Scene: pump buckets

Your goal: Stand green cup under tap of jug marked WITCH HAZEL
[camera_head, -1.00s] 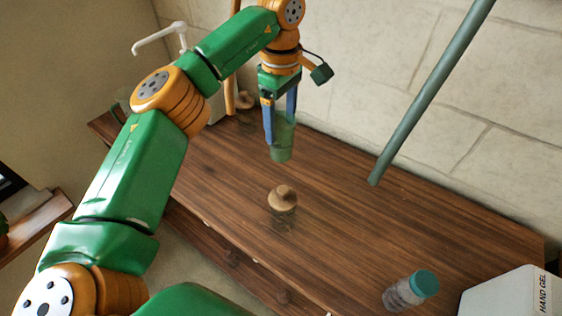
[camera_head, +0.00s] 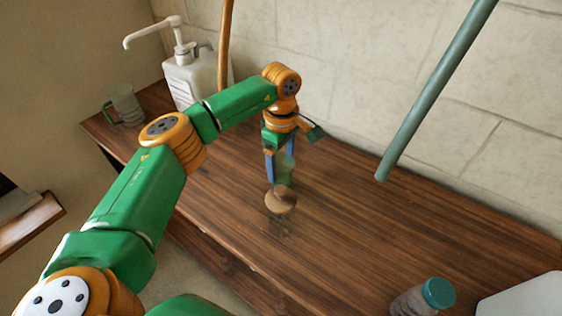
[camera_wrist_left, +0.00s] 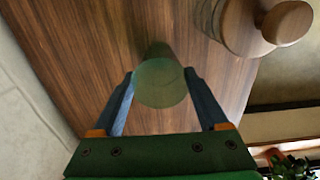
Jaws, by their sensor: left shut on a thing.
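My left gripper (camera_head: 281,170) points down over the wooden counter, shut on the green cup (camera_head: 286,167). The cup is translucent, looks upright and is partly hidden by a corked jar in the head view. In the left wrist view the cup (camera_wrist_left: 160,83) sits between the fingers of my left gripper (camera_wrist_left: 168,85). I cannot tell whether its base touches the counter. A white pump jug (camera_head: 184,82) stands at the back left, its spout pointing left; no label is readable on it. A second white jug (camera_head: 525,298) is cut off at bottom right, its marking out of view. My right gripper is not in view.
The corked glass jar (camera_head: 281,203) stands just in front of the cup. A greenish glass mug (camera_head: 126,105) stands left of the pump jug. A teal-capped bottle (camera_head: 428,298) is at the front right. A green pole (camera_head: 430,100) slants before the wall. The middle-right counter (camera_head: 400,230) is clear.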

